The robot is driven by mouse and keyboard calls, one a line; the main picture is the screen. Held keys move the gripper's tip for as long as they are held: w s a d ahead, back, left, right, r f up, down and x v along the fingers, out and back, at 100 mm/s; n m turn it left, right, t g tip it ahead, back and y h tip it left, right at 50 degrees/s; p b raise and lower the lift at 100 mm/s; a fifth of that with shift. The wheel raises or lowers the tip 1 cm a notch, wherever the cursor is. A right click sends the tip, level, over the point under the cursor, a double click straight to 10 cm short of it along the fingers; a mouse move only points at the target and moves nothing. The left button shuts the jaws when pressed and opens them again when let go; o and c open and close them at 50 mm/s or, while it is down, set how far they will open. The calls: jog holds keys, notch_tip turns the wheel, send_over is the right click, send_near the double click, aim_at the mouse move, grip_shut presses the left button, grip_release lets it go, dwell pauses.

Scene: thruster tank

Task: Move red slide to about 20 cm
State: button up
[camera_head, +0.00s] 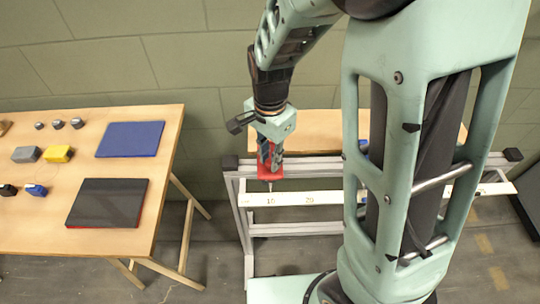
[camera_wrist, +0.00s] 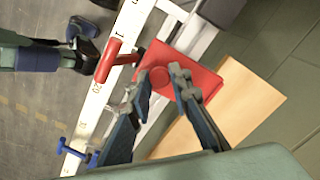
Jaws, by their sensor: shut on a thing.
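The red slide (camera_head: 264,171) sits on the grey metal rail frame (camera_head: 236,191), near its left end. In the wrist view it is a flat red plate (camera_wrist: 205,103) with a round knob and a red pointer arm reaching over the white scale (camera_wrist: 126,32). In the head view the pointer stands close to the 10 mark of the scale (camera_head: 340,197); the 20 mark lies to its right. My gripper (camera_head: 270,160) points down at the slide. In the wrist view its fingers (camera_wrist: 156,82) are on either side of the knob, shut on it.
A blue piece (camera_wrist: 74,150) sits farther along the scale. My arm hides the rail's middle in the head view. A wooden table (camera_head: 60,125) at left carries a blue pad (camera_head: 130,139), a black pad (camera_head: 107,203) and several small blocks. A wooden board (camera_head: 310,123) lies behind the rail.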

grip_shut()
jog(key=d, duration=1)
jog(key=shift+s, duration=0.15)
jog(key=o, duration=0.9)
grip_release()
jog(key=shift+o, duration=0.2)
jog(key=shift+r, duration=0.1)
notch_tip(320, 180, up, 12)
